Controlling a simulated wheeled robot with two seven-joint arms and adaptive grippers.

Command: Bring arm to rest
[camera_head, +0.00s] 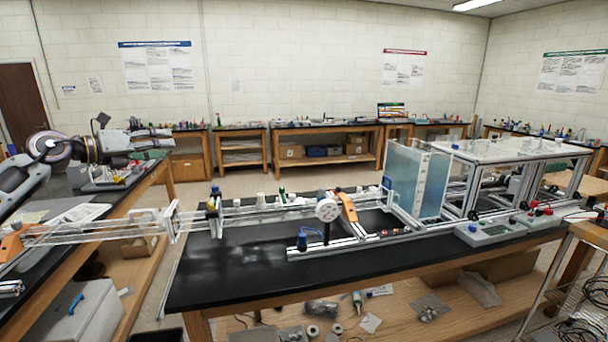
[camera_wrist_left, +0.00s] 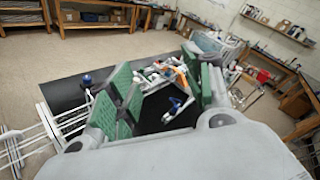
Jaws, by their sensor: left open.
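My left arm (camera_head: 20,185) comes in from the left, raised above the left bench. My left gripper (camera_head: 158,141) is open and points to the right, with nothing seen between its fingers. In the left wrist view my left gripper (camera_wrist_left: 165,95) shows its green pads spread apart, with the black bench seen between them. My right gripper is not in view. The extrusion frame (camera_head: 345,245) lies on the black bench and is apart from the gripper.
The black bench (camera_head: 240,285) has free room at its front left. A clear rail assembly (camera_head: 110,228) spans the gap to the left bench (camera_head: 70,245). A round dial (camera_head: 327,208), an orange bracket (camera_head: 347,206), a glass panel (camera_head: 416,180) and a grey box (camera_head: 490,232) stand along the frame.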

